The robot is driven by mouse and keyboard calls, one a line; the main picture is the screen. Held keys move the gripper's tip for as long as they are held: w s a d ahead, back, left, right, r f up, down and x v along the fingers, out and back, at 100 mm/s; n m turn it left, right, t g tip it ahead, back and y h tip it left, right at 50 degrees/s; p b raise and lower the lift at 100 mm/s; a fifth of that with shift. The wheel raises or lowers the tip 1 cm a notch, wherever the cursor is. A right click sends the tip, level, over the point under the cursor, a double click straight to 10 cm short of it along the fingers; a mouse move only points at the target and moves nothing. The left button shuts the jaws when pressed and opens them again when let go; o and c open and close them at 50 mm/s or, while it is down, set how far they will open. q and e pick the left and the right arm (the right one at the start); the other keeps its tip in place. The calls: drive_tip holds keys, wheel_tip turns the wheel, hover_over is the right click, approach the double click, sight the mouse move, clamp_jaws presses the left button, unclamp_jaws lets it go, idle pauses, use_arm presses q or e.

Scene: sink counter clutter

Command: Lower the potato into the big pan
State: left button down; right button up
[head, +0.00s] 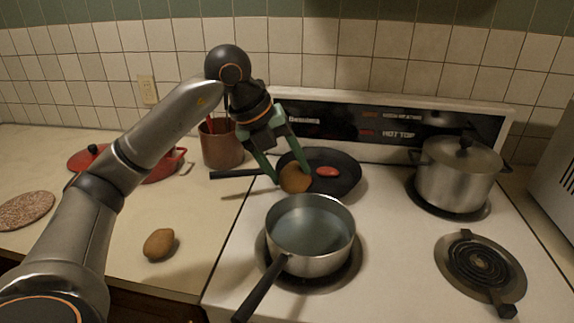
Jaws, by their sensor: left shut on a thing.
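My left gripper (294,177) is shut on a brown potato (295,179), one finger on each side of it. The potato is in front of the left part of a black frying pan (345,184) on the back left burner and hides part of it. I cannot tell whether the potato touches the pan. A red oval item (327,171) lies in the frying pan. A steel saucepan (344,246) with a black handle and what looks like water in it stands on the front left burner. A second potato (159,243) lies on the counter. My right gripper is not in view.
A lidded steel pot (458,178) stands at the back right of the stove. A dark item (502,299) lies across the front right burner. A brown crock (221,146) and a red lidded pot (164,165) stand on the left counter. A round speckled mat (25,210) lies far left.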

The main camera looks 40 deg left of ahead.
sight(281, 174)
use_arm(q)
drive_tip(key=shift+f+b, duration=1.25)
drive_tip(key=shift+f, duration=0.55)
drive_tip(key=shift+f+b, duration=0.3)
drive_tip(key=shift+f, duration=0.1)
wheel_tip(281, 174, down, 4)
drive_tip(key=b, duration=0.3)
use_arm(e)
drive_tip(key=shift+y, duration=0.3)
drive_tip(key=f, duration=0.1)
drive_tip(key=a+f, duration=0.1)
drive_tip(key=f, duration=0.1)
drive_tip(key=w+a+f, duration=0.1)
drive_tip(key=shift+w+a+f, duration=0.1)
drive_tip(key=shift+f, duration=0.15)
use_arm(q)
drive_tip(key=shift+f+b, duration=1.45)
drive_tip(key=shift+f, duration=0.45)
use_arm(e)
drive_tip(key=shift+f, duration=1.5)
